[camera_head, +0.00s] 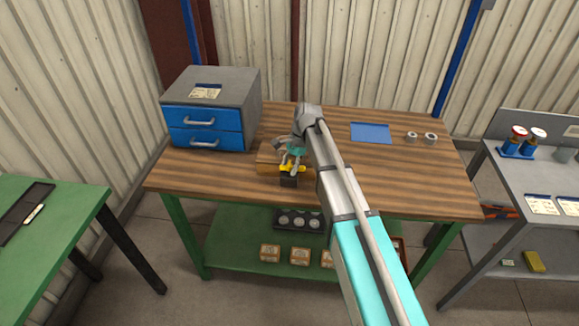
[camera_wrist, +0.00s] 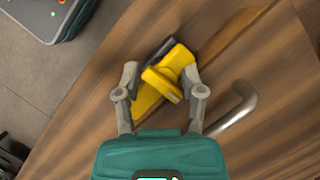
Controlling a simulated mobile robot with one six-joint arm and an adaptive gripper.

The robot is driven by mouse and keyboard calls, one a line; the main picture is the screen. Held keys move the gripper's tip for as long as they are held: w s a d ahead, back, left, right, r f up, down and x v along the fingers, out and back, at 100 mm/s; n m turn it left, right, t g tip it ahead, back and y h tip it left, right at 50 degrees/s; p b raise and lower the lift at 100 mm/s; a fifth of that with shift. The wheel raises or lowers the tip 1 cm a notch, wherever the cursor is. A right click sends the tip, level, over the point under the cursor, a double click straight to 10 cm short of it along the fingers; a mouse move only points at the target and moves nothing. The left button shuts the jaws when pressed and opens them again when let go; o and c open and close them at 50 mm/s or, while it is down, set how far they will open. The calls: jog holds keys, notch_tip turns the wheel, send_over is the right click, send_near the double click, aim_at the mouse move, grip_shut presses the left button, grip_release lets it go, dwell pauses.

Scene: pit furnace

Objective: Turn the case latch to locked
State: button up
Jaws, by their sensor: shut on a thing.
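The yellow case latch (camera_head: 290,169) is at the front of the workbench, beside a small dark block (camera_head: 288,181). In the wrist view the latch (camera_wrist: 168,75) is a yellow body with a raised bar across it, lying at a slant between my fingers. My gripper (camera_head: 292,158) reaches down to it, and in the wrist view my gripper (camera_wrist: 161,80) is shut on the latch. The wooden case (camera_head: 268,160) shows as a brown piece beside the gripper, partly hidden by it. The lock marks cannot be made out.
A grey cabinet with blue drawers (camera_head: 207,127) stands left on the bench. A blue plate (camera_head: 371,133) and two grey rings (camera_head: 430,138) lie at the right. A curved metal handle (camera_wrist: 237,109) is close to my right finger. Bench room is free at the right.

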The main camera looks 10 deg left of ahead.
jog(key=shift+s+d+n, duration=0.1)
jog(key=shift+n, duration=0.3)
jog(key=n+h, duration=0.1)
jog(key=n, duration=0.1)
jog(key=shift+n+g, duration=0.3)
jog(key=shift+g, duration=0.1)
jog(key=n, duration=0.2)
jog(key=n+h, duration=0.1)
jog(key=n, duration=0.1)
jog(key=shift+g+h, duration=0.3)
jog(key=n+h, duration=0.1)
jog(key=n, duration=0.4)
jog(key=shift+w+h, duration=0.2)
jog(key=shift+h, duration=0.2)
jog(key=shift+w+n+t+h, duration=0.15)
jog(key=shift+n+t+h, duration=0.45)
jog(key=shift+n, duration=1.3)
jog(key=shift+c, duration=0.2)
jog(key=shift+w, duration=0.1)
jog(key=o, duration=1.1)
